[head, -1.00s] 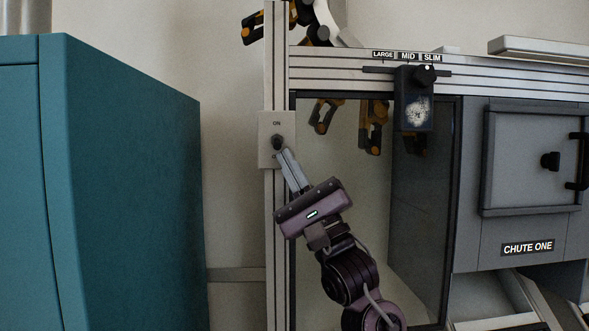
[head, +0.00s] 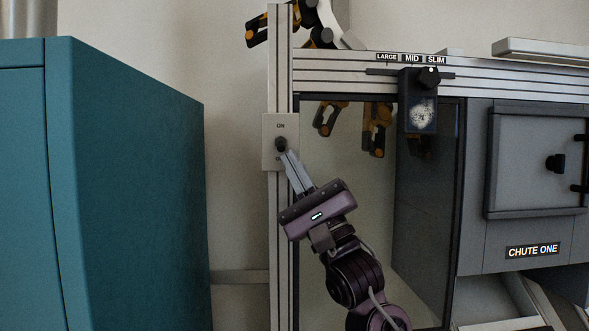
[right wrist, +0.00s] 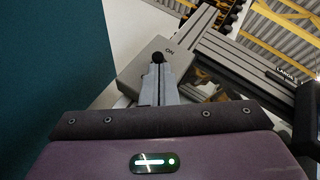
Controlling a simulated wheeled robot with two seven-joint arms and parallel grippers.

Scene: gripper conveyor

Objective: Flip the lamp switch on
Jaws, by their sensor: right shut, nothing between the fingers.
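The lamp switch (head: 281,144) is a dark toggle on a pale plate (head: 268,152) marked ON at its top, fixed to an upright metal post. The lower part of the plate is partly covered by my fingers. My right gripper (head: 287,155) is shut and empty, its fingertips at the toggle from below right. My left gripper is not in view.
A teal cabinet (head: 130,190) stands at the left. Right of the post (head: 281,240) is a frame with a dial box (head: 417,100) under LARGE, MID and SLIM labels, and a grey CHUTE ONE unit (head: 480,200). Orange-and-black grippers (head: 375,130) hang inside the frame.

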